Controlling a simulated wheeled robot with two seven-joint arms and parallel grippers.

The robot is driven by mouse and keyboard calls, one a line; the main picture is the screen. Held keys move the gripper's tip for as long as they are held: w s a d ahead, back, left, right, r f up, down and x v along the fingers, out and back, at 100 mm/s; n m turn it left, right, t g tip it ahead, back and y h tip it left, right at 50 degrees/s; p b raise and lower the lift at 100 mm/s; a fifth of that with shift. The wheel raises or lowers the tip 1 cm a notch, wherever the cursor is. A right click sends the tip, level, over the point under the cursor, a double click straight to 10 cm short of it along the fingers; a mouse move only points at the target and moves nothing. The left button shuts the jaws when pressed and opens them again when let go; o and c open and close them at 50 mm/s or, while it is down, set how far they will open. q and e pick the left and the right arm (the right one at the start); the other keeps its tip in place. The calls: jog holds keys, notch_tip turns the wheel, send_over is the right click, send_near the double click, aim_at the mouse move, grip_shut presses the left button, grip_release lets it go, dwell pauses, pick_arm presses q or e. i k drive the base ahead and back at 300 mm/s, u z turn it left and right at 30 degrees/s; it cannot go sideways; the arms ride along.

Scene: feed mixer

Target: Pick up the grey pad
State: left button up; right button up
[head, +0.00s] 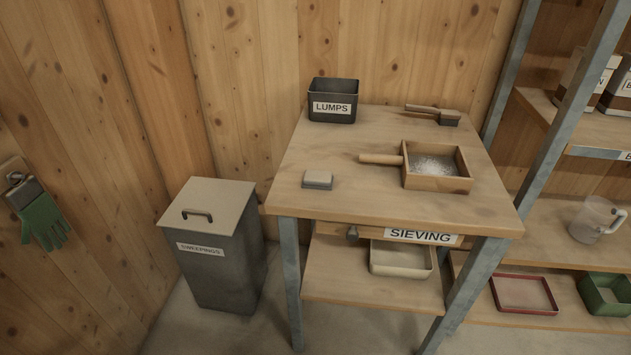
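The grey pad (317,180) lies flat on the left front part of the wooden sieving table (340,209). It is a small block with a lighter tan top and a grey lower part. Nothing covers it, and bare tabletop surrounds it. Neither of my grippers shows in the head view.
On the table stand a dark LUMPS bin (333,107), a wooden sieve (437,184) with its handle pointing left, and a brush (448,118). A lidded SWEEPINGS bin (222,262) stands left of the table. A tray (402,273) sits on the lower shelf. Shelving (575,185) flanks the right.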

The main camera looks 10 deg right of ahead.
aim_at(313, 179)
jog(key=z, duration=0.5)
jog(key=i, duration=1.05)
jog(key=u, duration=0.5)
jog(key=k, duration=1)
jog(key=z, duration=1.1)
jog(key=i, duration=0.7)
jog(key=u, duration=0.55)
jog(key=k, duration=0.5)
jog(key=u, duration=1.45)
jog(key=i, duration=0.35)
jog(key=u, duration=0.15)
